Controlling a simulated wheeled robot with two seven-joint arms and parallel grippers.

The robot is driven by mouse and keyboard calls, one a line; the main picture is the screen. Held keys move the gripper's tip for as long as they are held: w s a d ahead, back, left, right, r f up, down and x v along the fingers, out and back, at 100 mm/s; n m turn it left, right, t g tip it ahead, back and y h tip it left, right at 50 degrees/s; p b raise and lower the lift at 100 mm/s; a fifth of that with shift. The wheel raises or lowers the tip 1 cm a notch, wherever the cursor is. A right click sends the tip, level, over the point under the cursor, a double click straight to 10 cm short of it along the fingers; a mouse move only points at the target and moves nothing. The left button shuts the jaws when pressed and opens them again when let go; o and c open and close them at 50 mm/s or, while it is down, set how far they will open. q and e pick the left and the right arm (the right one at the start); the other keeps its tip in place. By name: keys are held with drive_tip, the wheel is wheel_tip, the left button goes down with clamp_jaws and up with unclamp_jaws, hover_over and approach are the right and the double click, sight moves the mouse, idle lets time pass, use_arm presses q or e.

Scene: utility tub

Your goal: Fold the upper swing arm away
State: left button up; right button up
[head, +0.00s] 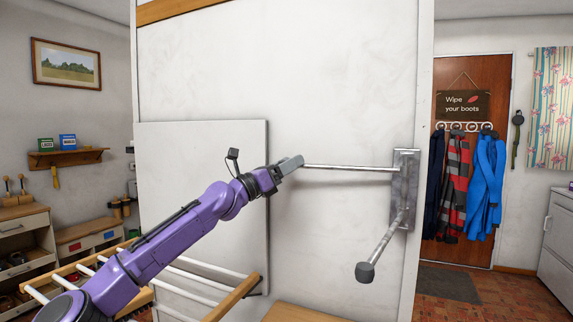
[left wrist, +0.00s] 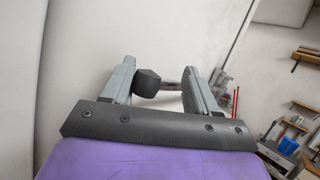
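The upper swing arm (head: 350,168) is a thin metal rod that runs left from a metal wall bracket (head: 405,190), nearly flat along the white wall. My left gripper (head: 291,163) is at its free end and hides the tip in the head view. In the left wrist view, a dark end cap (left wrist: 147,84) with a metal rod behind it lies between the fingers, close to the left finger. The fingers (left wrist: 160,85) are apart, with a clear gap on the right. The lower swing arm (head: 385,242) sticks out toward me and down, ending in a dark cap (head: 365,272). My right gripper is not in view.
A pale panel (head: 200,190) stands against the wall behind my left arm. A wooden rack with white bars (head: 210,284) is below the arm. Coats (head: 484,185) hang on a door at the right.

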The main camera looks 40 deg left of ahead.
use_arm(q)
drive_tip(key=shift+d+f, duration=0.15)
drive_tip(key=shift+f, duration=0.15)
